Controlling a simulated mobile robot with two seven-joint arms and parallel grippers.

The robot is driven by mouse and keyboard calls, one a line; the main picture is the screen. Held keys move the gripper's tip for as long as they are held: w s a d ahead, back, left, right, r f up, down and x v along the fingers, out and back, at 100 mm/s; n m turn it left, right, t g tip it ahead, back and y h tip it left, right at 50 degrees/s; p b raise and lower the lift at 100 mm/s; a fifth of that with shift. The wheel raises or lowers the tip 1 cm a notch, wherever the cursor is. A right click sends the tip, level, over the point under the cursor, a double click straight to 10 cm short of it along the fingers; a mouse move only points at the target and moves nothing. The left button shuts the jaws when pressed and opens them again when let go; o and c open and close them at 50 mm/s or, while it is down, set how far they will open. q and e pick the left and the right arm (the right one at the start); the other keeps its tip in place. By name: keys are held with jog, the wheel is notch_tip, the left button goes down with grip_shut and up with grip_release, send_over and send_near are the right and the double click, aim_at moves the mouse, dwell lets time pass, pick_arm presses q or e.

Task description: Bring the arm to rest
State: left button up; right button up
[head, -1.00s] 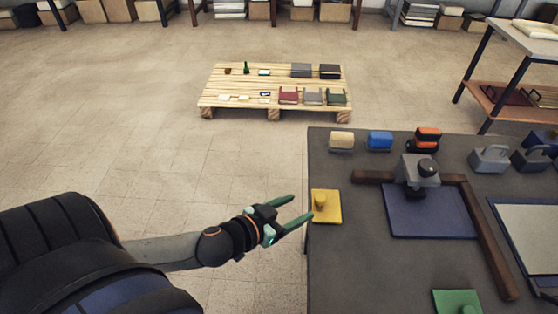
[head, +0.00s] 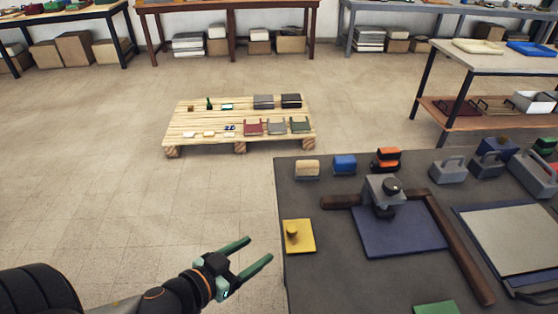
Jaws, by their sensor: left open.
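My left arm comes in from the lower left. Its gripper (head: 256,256) has two green fingers that stand apart with nothing between them. It is over the floor, just left of the dark table (head: 350,278). A yellow plate with a round knob (head: 299,237) lies near that table's left edge, to the right of the fingers and apart from them. My right gripper does not show.
The table holds a blue mat (head: 400,237) with a brown wooden frame and grey clamp, a tan block (head: 307,168), a blue block (head: 344,165) and a green plate (head: 436,308). A low pallet (head: 190,125) stands beyond. Floor at left is clear.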

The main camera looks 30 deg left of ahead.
pick_arm(q)
jog(key=s+d+f+g+p, duration=0.1)
jog(key=s+d+f+g, duration=0.1)
jog(key=f, duration=0.6)
jog(key=s+d+f+g+p, duration=0.1)
jog(key=s+d+f, duration=0.3)
jog(key=f, duration=0.4)
jog(key=shift+d+g+p, duration=0.35)
jog(key=shift+d+g, duration=0.05)
jog(key=shift+g, duration=0.1)
